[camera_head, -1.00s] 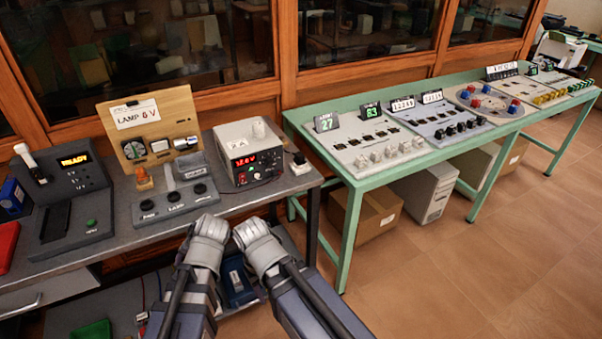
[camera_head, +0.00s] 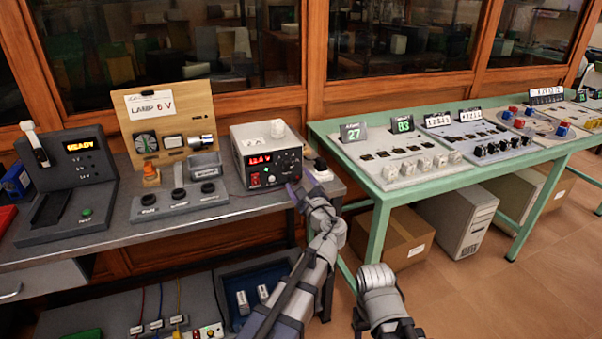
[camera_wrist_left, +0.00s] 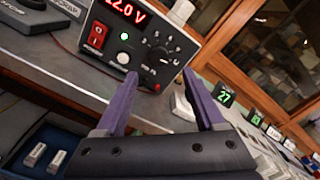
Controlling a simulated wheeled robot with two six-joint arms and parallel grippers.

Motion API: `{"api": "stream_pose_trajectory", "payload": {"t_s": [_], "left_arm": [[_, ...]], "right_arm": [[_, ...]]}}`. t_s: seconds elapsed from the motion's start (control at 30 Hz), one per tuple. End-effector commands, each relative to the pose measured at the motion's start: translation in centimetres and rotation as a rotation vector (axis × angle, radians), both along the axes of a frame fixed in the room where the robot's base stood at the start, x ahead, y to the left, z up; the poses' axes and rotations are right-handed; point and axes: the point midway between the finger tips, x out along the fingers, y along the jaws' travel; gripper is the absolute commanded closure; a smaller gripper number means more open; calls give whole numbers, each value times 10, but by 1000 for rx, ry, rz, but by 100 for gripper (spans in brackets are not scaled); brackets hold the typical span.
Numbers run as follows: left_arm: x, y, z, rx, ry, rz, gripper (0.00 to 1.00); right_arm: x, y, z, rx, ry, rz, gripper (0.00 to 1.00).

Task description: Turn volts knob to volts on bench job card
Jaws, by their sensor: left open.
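The bench job card (camera_head: 151,105) is pinned to a wooden board on the grey bench and reads "LAMP 6 V". Right of the board stands the grey power supply (camera_head: 252,148) with a red display; it reads about 12.0 V in the left wrist view (camera_wrist_left: 128,12). Its dark volts knob (camera_wrist_left: 158,56), ringed by marks, is on the front panel. My left gripper (camera_head: 294,192) is in front of the panel's right side. In the left wrist view its purple fingers (camera_wrist_left: 161,88) are apart and empty, pointing at the panel below the knob. My right arm's wrist shows; its gripper does not.
A red switch (camera_wrist_left: 97,35) and a pale round knob (camera_wrist_left: 123,58) are left of the volts knob. A lamp control box (camera_head: 178,199) stands left of the supply. The green table (camera_head: 378,205) with panels is close on the right.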

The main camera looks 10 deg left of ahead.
Motion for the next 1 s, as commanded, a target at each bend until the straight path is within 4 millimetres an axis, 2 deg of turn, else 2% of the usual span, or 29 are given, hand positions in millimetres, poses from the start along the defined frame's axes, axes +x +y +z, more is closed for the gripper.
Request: {"api": "stream_pose_trajectory", "payload": {"t_s": [0.3,0.5,0.9,1.0], "left_arm": [[41,26,0,-3,0,4,29],[57,38,0,-4,0,2,29],[62,42,0,-5,0,0,29],[62,42,0,-5,1,1,39]], "right_arm": [[0,0,0,0,0,0,40],[0,0,0,0,0,0,40],[0,0,0,0,0,0,40],[0,0,0,0,0,0,40]]}}
